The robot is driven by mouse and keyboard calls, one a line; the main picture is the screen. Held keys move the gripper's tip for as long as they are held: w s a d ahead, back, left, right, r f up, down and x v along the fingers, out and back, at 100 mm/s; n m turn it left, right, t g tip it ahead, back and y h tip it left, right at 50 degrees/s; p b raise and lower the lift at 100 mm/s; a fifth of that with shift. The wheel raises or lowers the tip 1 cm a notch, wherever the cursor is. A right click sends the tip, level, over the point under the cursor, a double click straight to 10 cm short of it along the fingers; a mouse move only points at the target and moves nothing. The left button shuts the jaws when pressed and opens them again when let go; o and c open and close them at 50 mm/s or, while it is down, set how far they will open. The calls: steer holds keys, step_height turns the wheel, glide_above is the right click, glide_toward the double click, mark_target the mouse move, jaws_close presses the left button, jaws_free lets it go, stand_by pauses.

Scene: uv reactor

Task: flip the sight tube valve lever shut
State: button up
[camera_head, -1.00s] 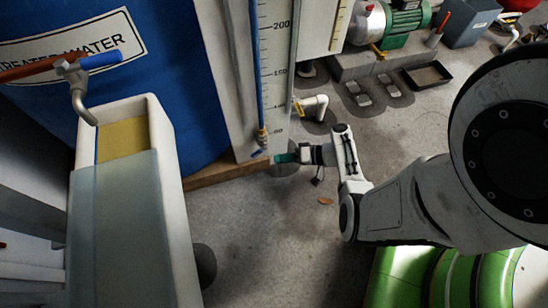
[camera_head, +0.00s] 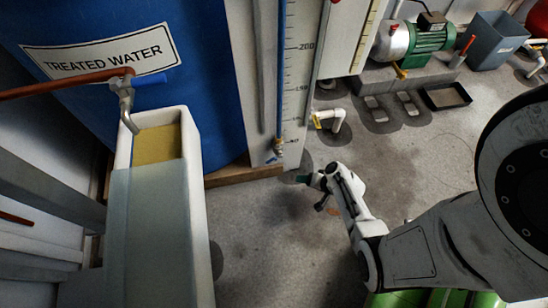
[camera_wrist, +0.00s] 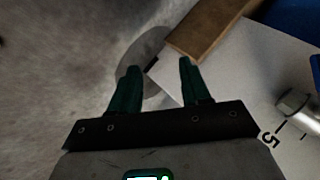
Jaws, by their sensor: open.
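The sight tube valve (camera_head: 278,149) is a small metal fitting at the bottom of the blue sight tube (camera_head: 281,85), in front of a white scale board (camera_head: 297,75). A small blue lever (camera_head: 271,160) shows at the valve, pointing down and left. My gripper (camera_head: 305,179) is below and right of the valve, apart from it. In the wrist view its two green fingers (camera_wrist: 159,68) are spread and empty, near the board's bottom edge. A metal part of the valve (camera_wrist: 296,103) shows at the right edge there, with a bit of blue beside it.
A wooden plank (camera_head: 240,174) runs along the foot of the blue treated water tank (camera_head: 205,80). A long white trough (camera_head: 190,220) stands at left under a tap (camera_head: 124,95). A white pipe with a yellow handle (camera_head: 328,119) is right of the board. Grey floor around my gripper is clear.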

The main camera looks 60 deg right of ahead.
steer(key=h, duration=0.1)
steer(key=m+t+h+p, duration=0.2)
steer(key=t+h+p, duration=0.2)
steer(key=t+h, duration=0.15)
glide_toward(273, 162)
steer(key=shift+g, duration=0.45)
steer(key=b+x, duration=0.1)
steer(key=x, duration=0.2)
steer(key=b+x, duration=0.1)
steer(key=x, duration=0.2)
steer(key=r+b+x, duration=0.1)
steer(key=x, duration=0.3)
steer(key=shift+w+a, duration=0.15)
steer(key=shift+w, duration=0.1)
jaws_close()
